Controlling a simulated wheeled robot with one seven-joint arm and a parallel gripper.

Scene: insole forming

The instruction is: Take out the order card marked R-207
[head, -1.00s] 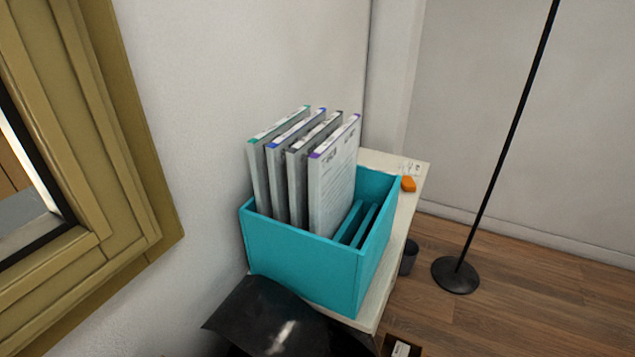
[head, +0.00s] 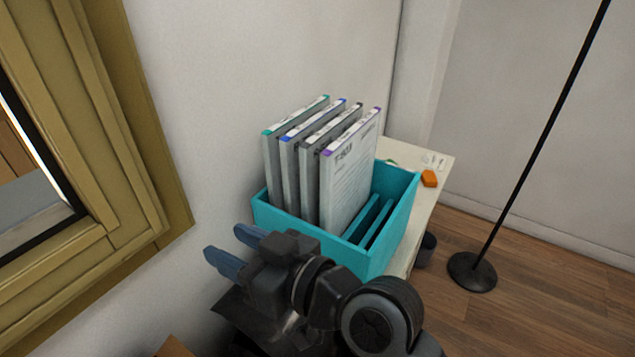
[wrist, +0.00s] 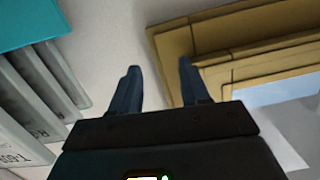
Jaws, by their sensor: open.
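Several order cards stand upright side by side in a teal box (head: 300,227) in the head view. Their top edges carry a green-tipped card (head: 271,165), a blue-tipped card (head: 289,180), a dark-tipped card (head: 308,188) and a purple-tipped card (head: 345,185). The print is too small to read as R-207 on any of them. My gripper (head: 228,248) is open and empty, left of the box's front and apart from the cards. In the wrist view its two blue fingers (wrist: 160,85) point at bare wall, with the cards and the box's teal edge (wrist: 30,25) at the left.
The box stands on a pale shelf (head: 432,190) against the wall, with an orange item (head: 429,178) behind it. A wooden frame (head: 125,130) is at the left. A black lamp stand (head: 472,271) and a dark bin (head: 425,248) are at the right.

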